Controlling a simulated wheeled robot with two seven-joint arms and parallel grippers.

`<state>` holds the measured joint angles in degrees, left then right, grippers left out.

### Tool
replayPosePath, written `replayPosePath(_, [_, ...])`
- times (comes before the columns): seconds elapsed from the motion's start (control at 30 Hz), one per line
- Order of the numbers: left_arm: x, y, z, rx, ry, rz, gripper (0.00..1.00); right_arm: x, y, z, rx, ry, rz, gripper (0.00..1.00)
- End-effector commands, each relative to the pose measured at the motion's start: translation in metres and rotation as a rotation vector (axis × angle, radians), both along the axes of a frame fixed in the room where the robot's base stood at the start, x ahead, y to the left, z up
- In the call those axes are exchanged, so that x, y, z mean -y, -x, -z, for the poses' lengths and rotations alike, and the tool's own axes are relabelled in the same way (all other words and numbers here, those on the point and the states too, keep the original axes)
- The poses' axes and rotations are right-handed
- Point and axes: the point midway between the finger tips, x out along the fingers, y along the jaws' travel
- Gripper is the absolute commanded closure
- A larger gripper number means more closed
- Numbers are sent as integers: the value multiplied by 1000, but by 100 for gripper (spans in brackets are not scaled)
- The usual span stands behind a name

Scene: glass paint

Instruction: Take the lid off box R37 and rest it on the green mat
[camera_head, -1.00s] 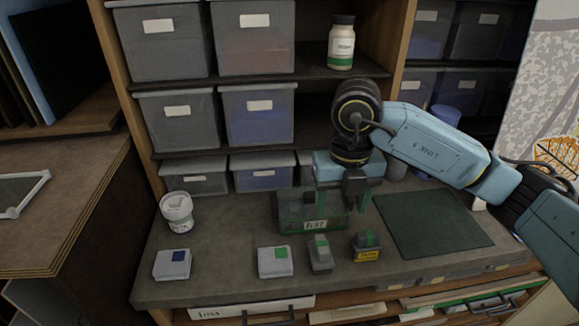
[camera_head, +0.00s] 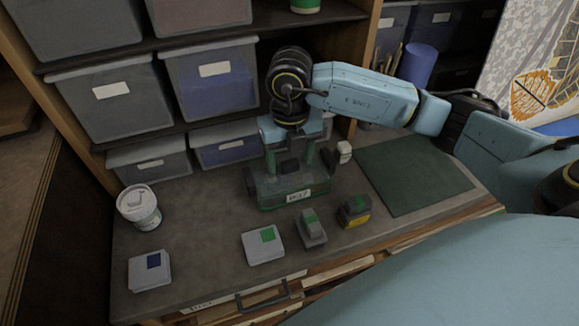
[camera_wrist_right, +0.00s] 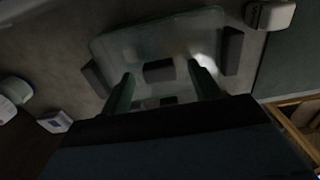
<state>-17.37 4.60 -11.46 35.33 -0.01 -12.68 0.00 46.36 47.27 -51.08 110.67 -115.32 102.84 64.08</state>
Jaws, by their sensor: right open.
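Box R37 (camera_head: 278,204) is a clear greenish box with a white front label, whose print is small and blurred, standing on the grey counter. Its lid (camera_wrist_right: 130,48) is on it, clear, with a dark block-like knob (camera_wrist_right: 158,70) in the middle, which also shows in the head view (camera_head: 290,165). My right gripper (camera_head: 290,160) is over the lid, fingers pointing down, open with one green finger on each side of the knob and a gap to it. The green mat (camera_head: 415,175) lies flat and bare to the right of the box. My left gripper is not in view.
A small white-topped item (camera_head: 344,151) stands between box and mat. In front are a grey item with a green top (camera_head: 311,230), a yellow-black block (camera_head: 354,212) and a white box with a green square (camera_head: 263,244). A white tub (camera_head: 139,207) stands left. Shelf bins rise behind.

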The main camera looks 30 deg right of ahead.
Motion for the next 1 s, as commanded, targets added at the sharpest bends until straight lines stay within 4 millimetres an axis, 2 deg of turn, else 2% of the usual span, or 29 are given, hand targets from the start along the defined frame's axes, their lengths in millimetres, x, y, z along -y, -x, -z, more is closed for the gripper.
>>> replayPosePath(0.1, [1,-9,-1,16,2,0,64,0,0,4,0,-1,0,38])
replayPosePath(0.27, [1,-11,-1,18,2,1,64,0,0,4,0,-1,0,38])
replayPosePath(0.63, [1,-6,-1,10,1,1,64,0,0,3,0,-1,0,87])
replayPosePath(1.0, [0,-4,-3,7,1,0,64,0,0,-1,1,-1,0,87])
